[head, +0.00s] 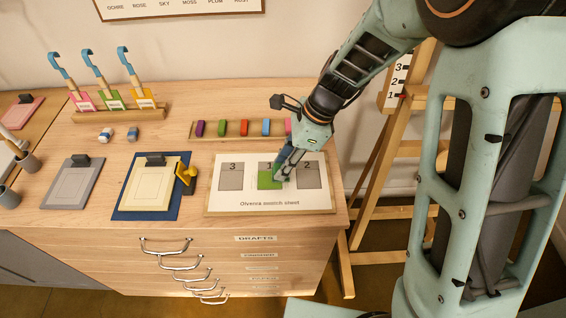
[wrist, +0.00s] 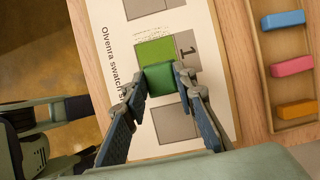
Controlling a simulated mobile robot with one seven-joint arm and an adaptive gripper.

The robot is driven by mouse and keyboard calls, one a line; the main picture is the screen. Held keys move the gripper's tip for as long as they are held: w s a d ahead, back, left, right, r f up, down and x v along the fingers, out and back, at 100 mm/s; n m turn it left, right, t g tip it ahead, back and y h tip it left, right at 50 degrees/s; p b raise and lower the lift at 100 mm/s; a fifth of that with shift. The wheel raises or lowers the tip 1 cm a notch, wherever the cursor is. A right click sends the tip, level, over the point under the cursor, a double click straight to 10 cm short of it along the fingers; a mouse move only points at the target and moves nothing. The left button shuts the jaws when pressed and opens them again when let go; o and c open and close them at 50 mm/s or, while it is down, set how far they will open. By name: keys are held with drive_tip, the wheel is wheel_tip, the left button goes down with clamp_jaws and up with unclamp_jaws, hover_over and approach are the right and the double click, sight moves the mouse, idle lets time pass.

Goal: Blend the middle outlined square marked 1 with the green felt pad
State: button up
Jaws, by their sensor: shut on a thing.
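The swatch sheet (head: 228,203) lies on the wooden table, with three outlined squares marked 3, 1 and 2 from left to right. The middle square, marked 1 (head: 268,180), is largely green; in the wrist view its green area (wrist: 153,51) has a grey strip beside the numeral and specks along one edge. My gripper (wrist: 160,82) is shut on the green felt pad (wrist: 160,79), a darker green block. The pad is over or on the side of square 1 towards square 2. Contact with the paper cannot be told. My gripper partly hides the square in the head view.
A tray of coloured sticks (head: 232,136) lies behind the sheet. A rack of hooked tools (head: 120,113) stands farther back. An easel (head: 375,175) stands right of the table.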

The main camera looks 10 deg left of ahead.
drive_tip(key=shift+f+b, duration=0.55)
drive_tip(key=shift+f, duration=0.35)
drive_tip(key=shift+a, duration=0.15)
drive_tip(key=shift+s+a+r+p, duration=0.15)
drive_tip(key=shift+a+p, duration=0.1)
drive_tip(key=shift+a, duration=0.25)
drive_tip(key=shift+s+a+p, duration=0.15)
drive_tip(key=shift+a+p, duration=0.05)
drive_tip(key=shift+a, duration=0.3)
drive_tip(key=shift+s+a+p, duration=0.2)
drive_tip(key=shift+a+p, duration=0.05)
drive_tip(key=shift+a, duration=0.55)
drive_tip(key=shift+s+a+p, duration=0.15)
drive_tip(key=shift+a+p, duration=0.05)
drive_tip(key=shift+a, duration=0.6)
drive_tip(key=shift+d+f, duration=0.15)
drive_tip(key=shift+f, duration=0.05)
drive_tip(key=shift+w+d, duration=0.2)
drive_tip(key=shift+d, duration=0.65)
drive_tip(key=shift+w+d, duration=0.25)
drive_tip(key=shift+d, duration=0.65)
drive_tip(key=shift+w+d, duration=0.2)
drive_tip(key=shift+d, duration=0.65)
drive_tip(key=shift+s+r, duration=0.1)
drive_tip(key=shift+r, duration=0.1)
